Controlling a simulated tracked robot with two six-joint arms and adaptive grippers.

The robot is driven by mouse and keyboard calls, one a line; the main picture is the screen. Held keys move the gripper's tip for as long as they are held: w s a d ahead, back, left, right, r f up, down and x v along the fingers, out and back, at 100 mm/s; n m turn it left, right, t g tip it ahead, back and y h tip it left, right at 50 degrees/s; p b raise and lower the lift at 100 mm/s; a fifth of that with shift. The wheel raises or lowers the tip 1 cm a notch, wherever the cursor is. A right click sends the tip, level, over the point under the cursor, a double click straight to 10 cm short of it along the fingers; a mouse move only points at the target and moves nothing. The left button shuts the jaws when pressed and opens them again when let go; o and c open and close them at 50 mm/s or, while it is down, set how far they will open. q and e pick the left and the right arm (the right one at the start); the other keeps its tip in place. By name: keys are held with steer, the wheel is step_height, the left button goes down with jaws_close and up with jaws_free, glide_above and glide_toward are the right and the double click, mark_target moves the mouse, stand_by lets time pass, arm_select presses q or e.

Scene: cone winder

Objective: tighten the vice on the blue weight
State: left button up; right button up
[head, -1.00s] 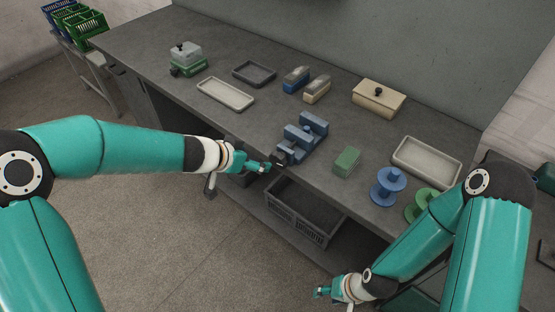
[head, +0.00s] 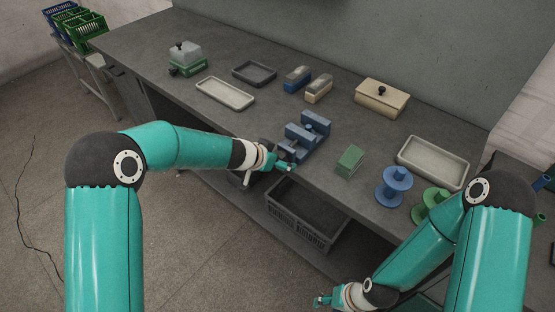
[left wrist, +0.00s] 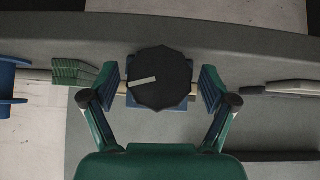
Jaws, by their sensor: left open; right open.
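The blue vice (head: 311,131) stands at the front edge of the grey bench. A small blue piece with a round top (head: 307,127) sits between its jaws; I cannot tell whether the jaws press on it. In the left wrist view the vice's dark round knob (left wrist: 160,78) with a pale mark faces the camera. My left gripper (head: 285,164) is at the vice's front end. In the left wrist view its open fingers (left wrist: 160,90) stand on either side of the knob, with gaps showing. My right gripper (head: 321,301) is open and empty, low in front of the bench.
A green block (head: 350,161), a blue spool (head: 394,186) and a green spool (head: 431,206) stand right of the vice. Pale trays (head: 224,93), a lidded box (head: 382,98) and two small blocks (head: 297,79) are further off. A dark crate (head: 301,222) sits below.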

arm_select(q)
steer(key=c, duration=1.2)
steer(key=shift+o, duration=0.2)
steer(key=shift+f+b, duration=0.15)
steer(key=shift+b, duration=0.6)
steer(key=m+t+y+b, duration=0.2)
steer(key=t+y+b, duration=0.1)
steer(key=b, duration=1.3)
steer(key=shift+d+f+m+y+b, duration=0.1)
steer(key=shift+d+m+y+b, duration=0.05)
steer(key=shift+m+y+b, duration=0.2)
steer(key=shift+r+t+b, duration=0.2)
steer(key=shift+t+b, duration=0.1)
steer(key=shift+b, duration=0.3)
steer(key=shift+s, duration=0.1)
steer(key=o, duration=1.2)
steer(key=shift+y, duration=0.25)
steer(key=shift+c, duration=0.2)
